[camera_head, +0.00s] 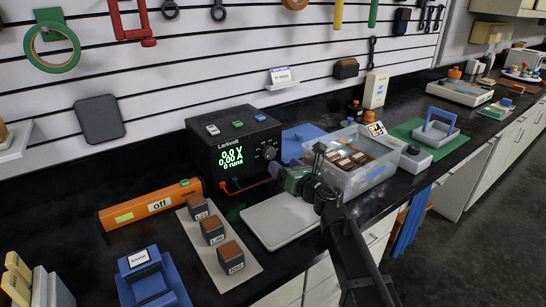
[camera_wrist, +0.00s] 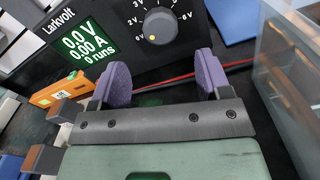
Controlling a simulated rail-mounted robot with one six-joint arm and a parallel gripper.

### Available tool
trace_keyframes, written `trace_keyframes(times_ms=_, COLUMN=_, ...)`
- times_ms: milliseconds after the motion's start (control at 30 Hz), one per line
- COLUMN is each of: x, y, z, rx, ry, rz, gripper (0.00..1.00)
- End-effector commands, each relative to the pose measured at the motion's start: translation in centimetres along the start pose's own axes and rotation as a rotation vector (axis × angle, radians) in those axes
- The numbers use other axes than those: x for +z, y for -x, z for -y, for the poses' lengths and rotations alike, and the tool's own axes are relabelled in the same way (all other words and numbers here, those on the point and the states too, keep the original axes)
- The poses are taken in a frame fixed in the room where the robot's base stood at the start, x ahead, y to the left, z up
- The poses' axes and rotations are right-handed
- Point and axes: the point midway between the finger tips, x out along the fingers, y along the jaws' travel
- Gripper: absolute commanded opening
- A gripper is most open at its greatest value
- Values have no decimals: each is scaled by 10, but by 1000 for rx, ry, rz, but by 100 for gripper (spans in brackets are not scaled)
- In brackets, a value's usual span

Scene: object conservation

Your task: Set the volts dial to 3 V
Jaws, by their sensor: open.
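The black Larkvolt power supply (camera_head: 228,148) stands on the counter, and its green display reads 0.0 V, 0.00 A and 0 runs. Its grey volts dial (camera_wrist: 160,26) is in the upper middle of the wrist view, ringed by white voltage marks. The dial also shows on the supply's front in the head view (camera_head: 269,153). My gripper (camera_wrist: 163,79) is open and empty, its purple fingers apart, in front of and below the dial without touching it.
A clear bin (camera_head: 372,172) stands close at my gripper's right. Red leads (camera_head: 250,185) run from the supply's front. A pale tray (camera_head: 262,226), brown-topped blocks (camera_head: 213,230) and an orange bar marked off (camera_head: 150,206) lie nearby. A blue item (camera_head: 303,138) lies behind.

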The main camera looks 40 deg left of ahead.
Motion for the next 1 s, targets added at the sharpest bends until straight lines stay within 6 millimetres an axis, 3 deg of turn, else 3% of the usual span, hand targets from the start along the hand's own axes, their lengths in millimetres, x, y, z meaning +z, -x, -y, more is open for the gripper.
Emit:
trace_keyframes(times_ms=100, x=0, y=-33, z=1, rx=2, ry=-1, rz=0, gripper=71)
trace_keyframes(times_ms=233, x=0, y=-60, z=1, rx=0, ry=-1, rz=0, gripper=71)
trace_keyframes(times_ms=367, x=0, y=-71, z=0, rx=0, ry=-1, rz=0, gripper=71)
trace_keyframes(times_ms=567, x=0, y=-71, z=0, rx=-1, ry=-1, rz=1, gripper=71)
trace_keyframes(times_ms=900, x=0, y=-71, z=0, rx=-1, ry=-1, rz=1, gripper=21)
trace_keyframes(times_ms=1000, x=0, y=-71, z=0, rx=-1, ry=-3, rz=1, gripper=22)
